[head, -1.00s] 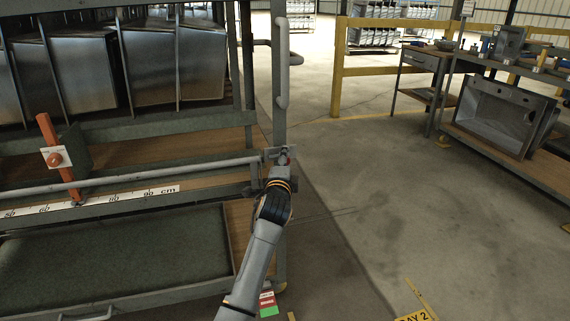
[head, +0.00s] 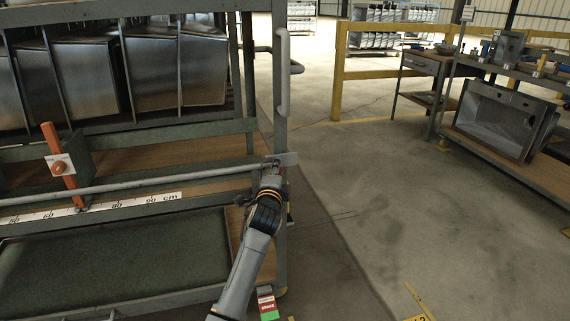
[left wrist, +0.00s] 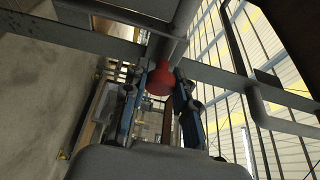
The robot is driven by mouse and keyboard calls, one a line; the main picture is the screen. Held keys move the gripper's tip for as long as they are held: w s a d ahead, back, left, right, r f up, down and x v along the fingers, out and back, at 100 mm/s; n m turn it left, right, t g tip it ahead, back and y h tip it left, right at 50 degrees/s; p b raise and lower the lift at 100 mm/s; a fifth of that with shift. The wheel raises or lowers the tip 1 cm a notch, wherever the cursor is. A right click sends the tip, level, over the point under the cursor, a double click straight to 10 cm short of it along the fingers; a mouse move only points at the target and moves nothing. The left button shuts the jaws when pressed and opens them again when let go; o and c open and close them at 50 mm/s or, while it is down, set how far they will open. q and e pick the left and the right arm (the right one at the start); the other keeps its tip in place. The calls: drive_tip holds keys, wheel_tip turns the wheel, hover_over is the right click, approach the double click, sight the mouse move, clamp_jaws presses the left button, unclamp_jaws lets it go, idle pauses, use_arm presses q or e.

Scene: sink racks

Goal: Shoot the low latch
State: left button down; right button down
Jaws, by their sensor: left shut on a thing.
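The low latch (head: 287,159) is a grey metal piece at the rack's right front post, at the end of a long grey rod (head: 130,187). Its red knob shows small in the head view (head: 277,168) and large in the left wrist view (left wrist: 160,79). My left gripper (head: 273,172) is at the post and shut on the red knob. In the left wrist view its two blue-sided fingers (left wrist: 161,90) stand either side of the knob. The gripper hides part of the latch. My right gripper is not in view.
An orange upright lever (head: 60,160) stands by the rod above a white centimetre scale (head: 110,207). Metal sinks (head: 165,70) fill the rack above. A bench with a sink (head: 495,118) stands at the right. The floor (head: 360,190) between is clear.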

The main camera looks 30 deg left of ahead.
use_arm(q)
drive_tip(key=shift+s+a+r, duration=0.1)
drive_tip(key=shift+s+a, duration=0.3)
drive_tip(key=shift+s, duration=0.05)
drive_tip(key=shift+f, duration=0.25)
drive_tip(key=c, duration=1)
unclamp_jaws()
drive_tip(key=shift+s+a, duration=0.15)
drive_tip(key=shift+r, duration=0.1)
drive_tip(key=v, duration=1.2)
